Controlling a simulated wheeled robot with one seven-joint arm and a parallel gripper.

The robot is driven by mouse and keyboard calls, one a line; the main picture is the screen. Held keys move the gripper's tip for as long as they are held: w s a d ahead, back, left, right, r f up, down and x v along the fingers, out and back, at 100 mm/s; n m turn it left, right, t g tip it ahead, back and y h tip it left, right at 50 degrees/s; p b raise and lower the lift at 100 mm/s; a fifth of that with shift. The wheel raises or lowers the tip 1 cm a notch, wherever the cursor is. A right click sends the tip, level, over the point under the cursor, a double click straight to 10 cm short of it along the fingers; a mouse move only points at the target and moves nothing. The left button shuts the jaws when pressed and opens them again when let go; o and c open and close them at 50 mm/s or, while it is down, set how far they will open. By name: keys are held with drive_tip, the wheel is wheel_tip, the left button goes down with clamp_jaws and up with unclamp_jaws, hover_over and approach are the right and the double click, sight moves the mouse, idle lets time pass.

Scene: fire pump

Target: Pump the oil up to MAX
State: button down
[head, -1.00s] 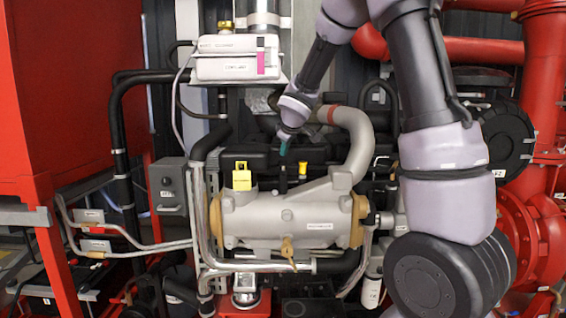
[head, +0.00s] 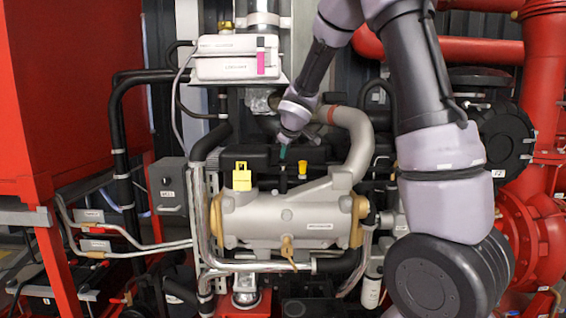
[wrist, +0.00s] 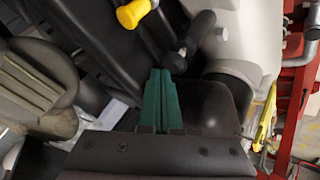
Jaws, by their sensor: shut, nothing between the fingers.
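My gripper (head: 282,152) is above the grey cylinder housing of the engine, pointing down. In the wrist view its green fingers (wrist: 160,100) are shut together with nothing between them. A short black lever with a rounded knob (wrist: 176,62) is just beyond the fingertips; I cannot tell whether they touch. In the head view a dark upright post (head: 283,178) stands just below the fingertips. A yellow cap (head: 302,168) is right of that post; a yellow knob also shows in the wrist view (wrist: 133,13). I cannot make out an oil level or a MAX mark.
The grey cylinder (head: 290,219) with brass-coloured ends lies below the gripper. A white box (head: 226,67) with a pink stripe is above left. A thick grey pipe (head: 357,145) curves close on the right. Red framework stands at left.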

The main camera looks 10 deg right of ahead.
sight(285, 162)
drive_tip(key=shift+f, duration=1)
idle(0.8)
drive_tip(key=shift+d+r, duration=0.15)
drive_tip(key=shift+r, duration=1.3)
drive_tip(key=shift+r, duration=0.1)
drive_tip(key=shift+r, duration=2.4)
drive_tip(key=shift+r, duration=0.15)
